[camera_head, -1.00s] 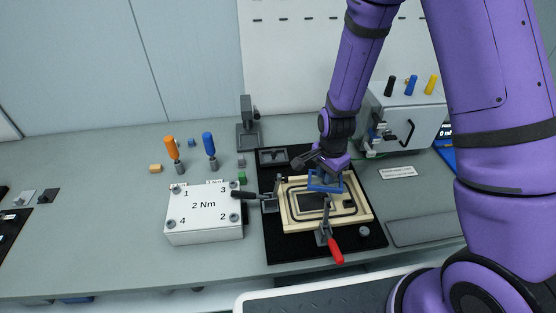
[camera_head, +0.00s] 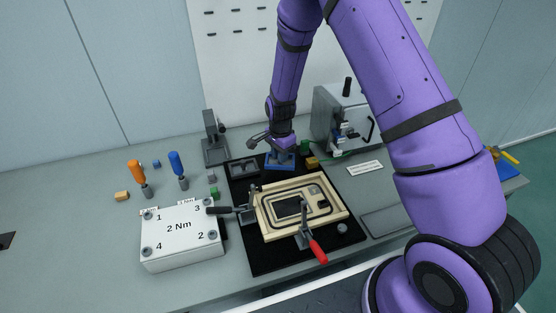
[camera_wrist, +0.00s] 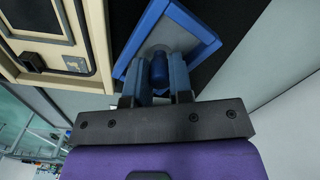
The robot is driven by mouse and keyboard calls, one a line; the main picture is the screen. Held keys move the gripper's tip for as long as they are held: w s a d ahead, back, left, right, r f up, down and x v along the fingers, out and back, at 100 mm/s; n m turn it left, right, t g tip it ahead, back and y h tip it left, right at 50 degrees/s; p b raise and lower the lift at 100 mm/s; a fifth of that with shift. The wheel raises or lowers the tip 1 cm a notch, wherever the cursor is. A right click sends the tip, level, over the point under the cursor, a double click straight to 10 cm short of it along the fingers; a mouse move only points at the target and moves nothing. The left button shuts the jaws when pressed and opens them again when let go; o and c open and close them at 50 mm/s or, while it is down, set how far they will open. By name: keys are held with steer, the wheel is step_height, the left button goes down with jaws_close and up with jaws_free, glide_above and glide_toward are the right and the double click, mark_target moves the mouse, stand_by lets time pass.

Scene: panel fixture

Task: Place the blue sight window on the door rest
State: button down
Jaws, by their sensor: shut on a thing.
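The blue sight window (camera_head: 280,160) is a blue rectangular frame with a grey centre and a blue knob. My gripper (camera_head: 281,146) is shut on that knob, as the wrist view shows it between the fingers (camera_wrist: 160,78); the window's frame (camera_wrist: 205,32) is tilted in that picture. It is behind the cream door panel (camera_head: 335,203), at the far edge of the black mat (camera_head: 258,259). I cannot tell whether it touches the mat. No part is clearly recognisable as the door rest; a dark grey recessed tray (camera_head: 244,171) lies left of the window.
A black-handled clamp (camera_head: 232,210) and a red-handled clamp (camera_head: 317,249) stand at the panel. A white "2 Nm" block (camera_head: 180,238) and two screwdrivers (camera_head: 177,165) are on the left. A grey box (camera_head: 335,110) and a yellow block (camera_head: 312,162) are close on the right.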

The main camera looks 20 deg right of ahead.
steer(key=shift+w+f, duration=0.1)
steer(key=shift+w, duration=0.55)
steer(key=shift+f, duration=1.75)
steer(key=c, duration=1)
jaws_free()
steer(key=shift+f, duration=0.1)
